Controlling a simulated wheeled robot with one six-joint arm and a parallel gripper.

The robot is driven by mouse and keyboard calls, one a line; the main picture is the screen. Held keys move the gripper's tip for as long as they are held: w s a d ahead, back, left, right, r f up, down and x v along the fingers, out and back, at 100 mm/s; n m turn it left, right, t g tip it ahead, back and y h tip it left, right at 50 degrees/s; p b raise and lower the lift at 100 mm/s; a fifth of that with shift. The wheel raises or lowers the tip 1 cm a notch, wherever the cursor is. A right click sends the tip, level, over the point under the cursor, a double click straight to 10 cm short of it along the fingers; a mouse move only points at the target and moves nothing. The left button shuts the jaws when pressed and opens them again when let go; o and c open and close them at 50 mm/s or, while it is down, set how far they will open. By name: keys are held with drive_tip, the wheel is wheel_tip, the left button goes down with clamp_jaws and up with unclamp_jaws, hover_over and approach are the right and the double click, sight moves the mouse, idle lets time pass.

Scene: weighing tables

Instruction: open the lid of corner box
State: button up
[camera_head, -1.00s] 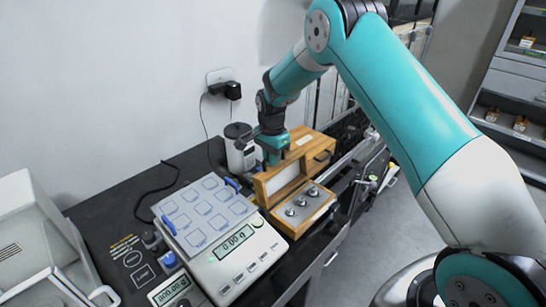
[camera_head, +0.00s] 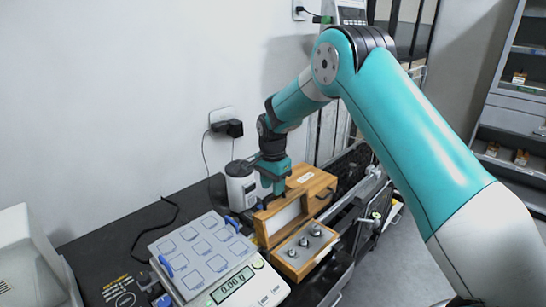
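A wooden box (camera_head: 303,254) with several metal weights in a grey insert stands at the table's right front edge. Its lid (camera_head: 279,222), white inside with a wooden rim, stands up at its back, so this box is open. A second wooden box (camera_head: 318,184) with a pale label and a dark handle on its side is right behind it and looks closed. My gripper (camera_head: 278,190) points down just behind the raised lid, at the left end of the rear box. Its fingertips are small and partly hidden, so I cannot tell contact or opening.
A balance (camera_head: 232,289) with a pale gridded top reads 0.00 g at front left. A white and dark cylindrical device (camera_head: 240,187) stands close left of my gripper. A wall socket with a black plug (camera_head: 228,127) is behind. A metal rail runs along the right.

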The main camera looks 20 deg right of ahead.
wheel_tip(320, 180, up, 14)
drive_tip(key=b, duration=0.2)
drive_tip(key=shift+f, duration=0.15)
drive_tip(key=s+a+r+n+y, duration=0.1)
drive_tip(key=s+a+r+n, duration=0.1)
drive_tip(key=s+a+n, duration=0.4)
drive_tip(key=s+a+r+n, duration=0.1)
drive_tip(key=s+r+n, duration=0.15)
drive_tip(key=s, duration=0.55)
drive_tip(key=s+a+f+n+y, duration=0.1)
drive_tip(key=s+a+n, duration=0.1)
drive_tip(key=s+n, duration=0.4)
drive_tip(key=s+a+f+n+y, duration=0.1)
drive_tip(key=s+n, duration=0.5)
drive_tip(key=s, duration=1.1)
drive_tip(key=shift+a+f+y, duration=0.35)
drive_tip(key=shift+a+y, duration=0.25)
drive_tip(key=shift+a, duration=0.55)
